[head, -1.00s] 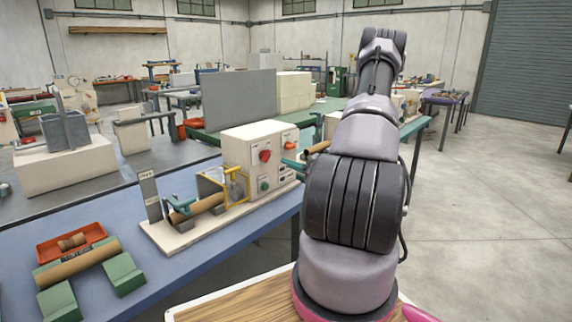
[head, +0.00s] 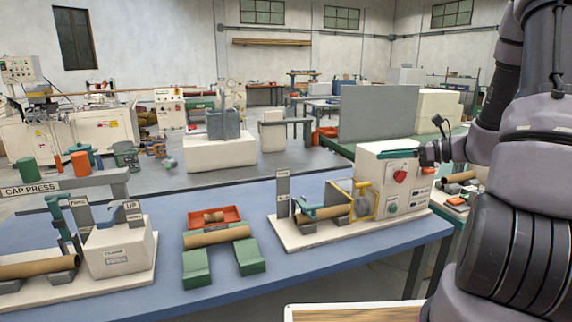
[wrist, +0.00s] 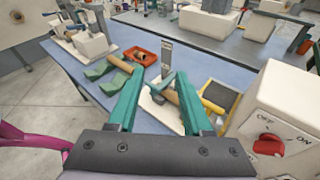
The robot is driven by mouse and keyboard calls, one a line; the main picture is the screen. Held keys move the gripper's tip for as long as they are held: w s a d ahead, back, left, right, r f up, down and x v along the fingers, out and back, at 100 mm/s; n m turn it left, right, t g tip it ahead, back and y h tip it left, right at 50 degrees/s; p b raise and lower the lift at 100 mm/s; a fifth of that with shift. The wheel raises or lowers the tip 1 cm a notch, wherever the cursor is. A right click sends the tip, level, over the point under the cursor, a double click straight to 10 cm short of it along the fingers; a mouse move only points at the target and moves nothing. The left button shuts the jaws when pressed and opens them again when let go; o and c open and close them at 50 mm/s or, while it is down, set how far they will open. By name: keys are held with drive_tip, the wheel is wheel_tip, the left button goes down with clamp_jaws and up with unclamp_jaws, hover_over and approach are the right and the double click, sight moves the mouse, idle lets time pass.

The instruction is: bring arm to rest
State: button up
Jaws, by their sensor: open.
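My gripper (wrist: 158,80) is open in the wrist view, its two teal fingers apart with nothing between them. It hangs above the blue bench, beside the cream control box (wrist: 275,115) with its red OFF/ON knob. In the head view my arm fills the right side and partly runs out at the top.
The blue bench (head: 350,250) carries a brown tube (head: 218,237) on green blocks, a red tray (head: 232,214), another tube (head: 322,214) in the winder fixture, and the cap press (head: 120,250) at left. A wooden surface (head: 350,313) is at the bottom edge.

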drive_tip(key=s+a+r+n+g+h, duration=0.5)
drive_tip(key=s+a+r+n, duration=0.3)
drive_tip(key=s+n, duration=0.4)
drive_tip(key=s+d+r+n+t+h, duration=0.3)
drive_tip(key=s+r+n+h, duration=0.3)
drive_tip(key=s+r+n, duration=0.2)
drive_tip(key=shift+s+r+n+t, duration=0.4)
drive_tip(key=shift+s+n+t, duration=0.25)
drive_tip(key=shift+s, duration=0.2)
